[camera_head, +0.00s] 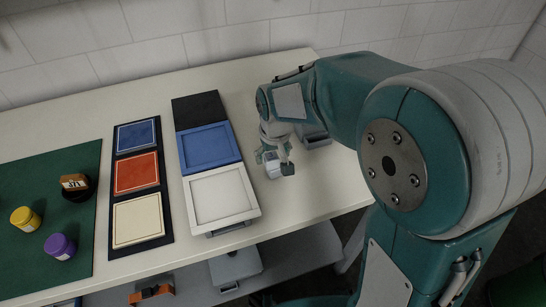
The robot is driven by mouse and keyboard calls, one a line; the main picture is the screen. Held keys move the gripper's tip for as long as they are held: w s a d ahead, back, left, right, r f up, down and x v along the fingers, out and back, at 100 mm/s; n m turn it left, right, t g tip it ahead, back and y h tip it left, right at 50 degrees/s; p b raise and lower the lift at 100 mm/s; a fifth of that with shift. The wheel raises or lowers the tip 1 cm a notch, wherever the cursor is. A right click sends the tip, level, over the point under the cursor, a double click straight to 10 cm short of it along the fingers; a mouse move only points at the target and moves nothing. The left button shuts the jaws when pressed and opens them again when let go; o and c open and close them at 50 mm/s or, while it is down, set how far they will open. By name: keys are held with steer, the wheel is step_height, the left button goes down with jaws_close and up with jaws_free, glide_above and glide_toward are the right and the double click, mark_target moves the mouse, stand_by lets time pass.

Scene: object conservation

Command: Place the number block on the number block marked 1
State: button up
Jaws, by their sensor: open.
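My gripper (276,164) hangs low over the right part of the white table, its fingers spread. A small whitish block (273,170) sits between or just beside the fingers. No number can be read on it from here. I cannot tell whether the fingers touch it. I cannot make out a block marked 1; my arm and gripper cover part of the table behind.
A grey object (315,136) stands behind my gripper, partly hidden by my arm. To the left are a black, blue and white framed panel (222,197), a rack of three coloured tiles (138,184), and a green mat (90,155) with yellow, purple and brown jars. The white table (300,205) is clear near its front edge.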

step_height(320, 180, up, 11)
steer(key=s, duration=0.2)
steer(key=s+d+r+m+t, duration=0.1)
steer(key=s+d+t, duration=0.1)
steer(key=s+d, duration=0.4)
steer(key=s+d+r+m+t, duration=0.1)
steer(key=s+d+m+t, duration=0.1)
steer(key=s+d, duration=0.4)
steer(key=s, duration=0.5)
steer(key=shift+d, duration=0.4)
